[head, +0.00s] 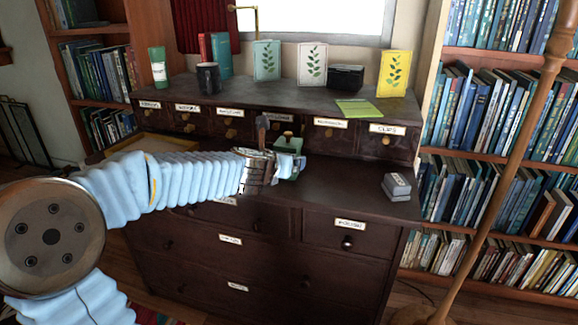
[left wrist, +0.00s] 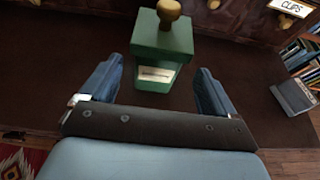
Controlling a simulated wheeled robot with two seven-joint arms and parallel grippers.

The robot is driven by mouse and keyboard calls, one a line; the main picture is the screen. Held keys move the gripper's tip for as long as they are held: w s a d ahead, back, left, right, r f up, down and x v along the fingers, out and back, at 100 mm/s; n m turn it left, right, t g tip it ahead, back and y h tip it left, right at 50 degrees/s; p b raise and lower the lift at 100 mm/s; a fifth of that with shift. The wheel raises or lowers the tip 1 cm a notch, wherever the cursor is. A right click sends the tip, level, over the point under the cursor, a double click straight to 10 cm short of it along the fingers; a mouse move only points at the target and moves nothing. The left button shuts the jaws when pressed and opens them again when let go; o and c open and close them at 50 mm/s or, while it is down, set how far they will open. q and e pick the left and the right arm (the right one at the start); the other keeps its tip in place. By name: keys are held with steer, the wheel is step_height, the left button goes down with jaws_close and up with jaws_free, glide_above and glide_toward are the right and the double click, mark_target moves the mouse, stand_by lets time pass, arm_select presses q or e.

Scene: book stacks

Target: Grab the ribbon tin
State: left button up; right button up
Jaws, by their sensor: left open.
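A green tin (left wrist: 162,45) with a gold knob on its lid and a small pale label stands upright on the dark desk top in the left wrist view. The label is too small to read. In the head view the tin (head: 289,144) is partly hidden by my left gripper (head: 284,163). In the left wrist view my left gripper (left wrist: 158,70) is open, its two blue fingers pointing at the tin, one to each side of its lower part. The jaws hold nothing. My right gripper is not in view.
Small labelled drawers (head: 334,137) line the desk's back, close behind the tin. A grey box (head: 397,187) lies to the right on the desk top. Cards, a black basket (head: 345,78) and a dark mug (head: 208,78) stand on the upper shelf. The desk top between tin and grey box is clear.

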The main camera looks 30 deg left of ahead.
arm_select(q)
steer(key=x, duration=0.6)
steer(key=shift+a+r, duration=0.1)
steer(key=shift+a, duration=0.1)
steer(key=shift+c, duration=0.3)
steer(key=c, duration=1)
